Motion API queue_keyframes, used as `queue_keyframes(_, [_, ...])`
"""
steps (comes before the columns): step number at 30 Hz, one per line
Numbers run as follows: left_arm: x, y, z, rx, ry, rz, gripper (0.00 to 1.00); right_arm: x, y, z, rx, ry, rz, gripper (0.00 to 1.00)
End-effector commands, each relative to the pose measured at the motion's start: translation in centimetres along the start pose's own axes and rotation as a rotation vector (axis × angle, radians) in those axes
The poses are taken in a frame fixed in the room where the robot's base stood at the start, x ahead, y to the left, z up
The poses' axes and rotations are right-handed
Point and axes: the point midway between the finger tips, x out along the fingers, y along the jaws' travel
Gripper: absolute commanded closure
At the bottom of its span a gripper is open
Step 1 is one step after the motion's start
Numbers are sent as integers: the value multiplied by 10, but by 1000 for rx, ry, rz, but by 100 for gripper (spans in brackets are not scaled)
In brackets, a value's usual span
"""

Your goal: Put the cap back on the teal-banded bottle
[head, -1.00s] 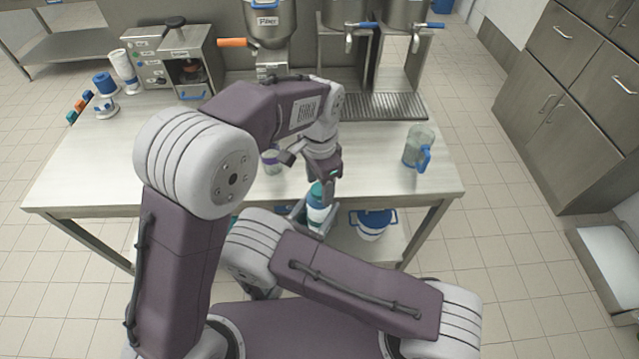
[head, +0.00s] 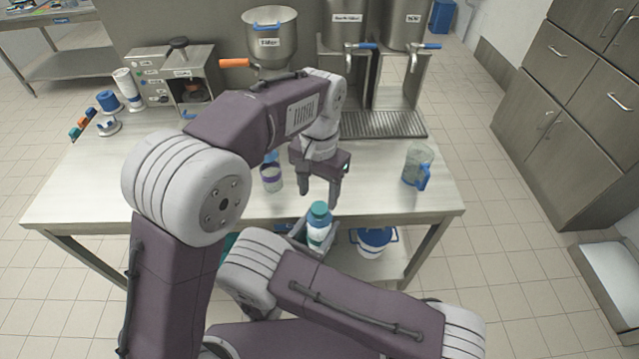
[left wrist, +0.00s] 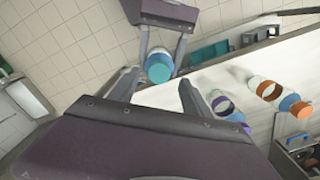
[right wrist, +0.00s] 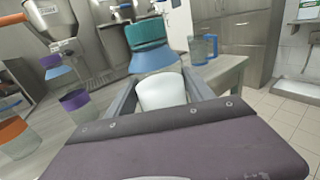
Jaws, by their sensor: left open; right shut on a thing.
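The teal-banded bottle (head: 317,236) is upright below the table's front edge in the head view. A teal cap (head: 319,210) sits on its top; how tightly it is seated I cannot tell. My right gripper (right wrist: 165,92) is shut on the bottle's white body, a finger on each side. The teal top also shows in the right wrist view (right wrist: 148,34). My left gripper (head: 320,200) is open and empty, just above the cap and apart from it. In the left wrist view the cap (left wrist: 159,66) shows beyond its spread fingers.
A purple-banded bottle (head: 272,180) stands on the table left of my left gripper. A clear jug with a blue handle (head: 417,167) stands to the right. A white and blue bucket (head: 374,243) is on the lower shelf. Dispensers (head: 270,40) line the back.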

Motion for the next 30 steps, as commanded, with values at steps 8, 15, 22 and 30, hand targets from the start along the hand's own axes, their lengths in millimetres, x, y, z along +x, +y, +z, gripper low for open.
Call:
queue_keyframes(8, [-21,0,-1,-563,6,2,44,0,0,1,0,-2,0,100])
queue_keyframes(15, [-30,-1,-5,-598,26,7,44,0,0,1,0,-2,0,100])
queue_keyframes(22, [-25,0,-5,-597,25,7,44,0,0,1,0,-2,0,100])
queue_keyframes(30, [18,0,-6,-596,23,7,44,0,0,1,1,-2,0,100])
